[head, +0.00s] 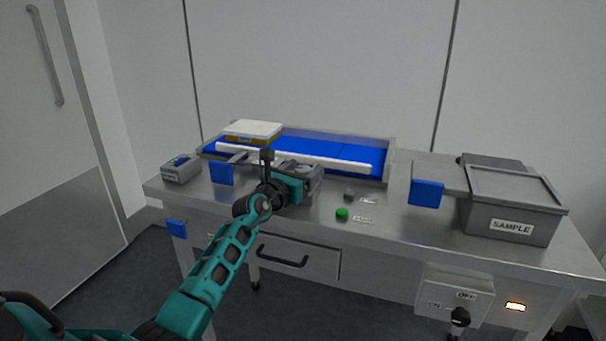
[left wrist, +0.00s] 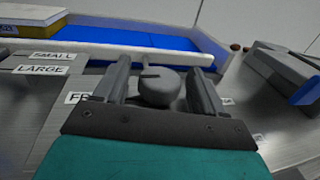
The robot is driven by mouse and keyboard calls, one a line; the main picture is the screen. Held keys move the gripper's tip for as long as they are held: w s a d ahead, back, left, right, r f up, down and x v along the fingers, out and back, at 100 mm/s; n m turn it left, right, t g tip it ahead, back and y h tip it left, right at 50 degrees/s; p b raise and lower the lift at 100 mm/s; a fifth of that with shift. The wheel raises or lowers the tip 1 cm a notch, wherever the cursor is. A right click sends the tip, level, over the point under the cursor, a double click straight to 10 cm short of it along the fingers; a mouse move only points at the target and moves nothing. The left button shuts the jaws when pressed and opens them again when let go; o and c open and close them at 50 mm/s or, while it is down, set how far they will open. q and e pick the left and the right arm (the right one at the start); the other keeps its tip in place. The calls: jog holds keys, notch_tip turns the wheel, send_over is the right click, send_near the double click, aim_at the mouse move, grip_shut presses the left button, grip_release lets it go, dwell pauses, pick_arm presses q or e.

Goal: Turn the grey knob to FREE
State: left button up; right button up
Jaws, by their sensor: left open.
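The grey knob (left wrist: 158,86) shows in the left wrist view as a round dark grey cap with a thin line on its top that points left. A label beginning with F (left wrist: 78,97) lies left of it, mostly hidden by a finger. My left gripper (left wrist: 161,72) is open, with one finger on each side of the knob; I cannot tell whether they touch it. In the head view my left gripper (head: 314,178) is over the tabletop in front of the blue belt and hides the knob there. My right gripper is not in view.
The steel table (head: 390,225) carries a blue belt (head: 360,153), a SAMPLE box (head: 512,210) at right and a small grey device (head: 180,169) at left. A green button (head: 341,214) and a dark button (head: 349,195) sit right of my gripper. A black knob (head: 460,317) is on the front.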

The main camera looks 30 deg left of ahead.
pick_arm(q)
jog(key=shift+w, duration=0.1)
jog(key=c, duration=1)
jog(key=shift+o, duration=0.2)
jog(key=h+b, duration=0.1)
jog(key=b, duration=0.1)
jog(key=shift+a+f+m+b, duration=0.1)
jog(key=shift+f+m+b, duration=0.1)
jog(key=shift+m+b, duration=0.2)
jog(key=shift+r+h+b, duration=0.1)
jog(key=shift+h+b, duration=0.2)
jog(key=shift+b, duration=0.2)
jog(key=shift+r+m+h, duration=0.15)
jog(key=shift+m+h, duration=0.15)
jog(key=o, duration=1)
jog(key=shift+c, duration=0.2)
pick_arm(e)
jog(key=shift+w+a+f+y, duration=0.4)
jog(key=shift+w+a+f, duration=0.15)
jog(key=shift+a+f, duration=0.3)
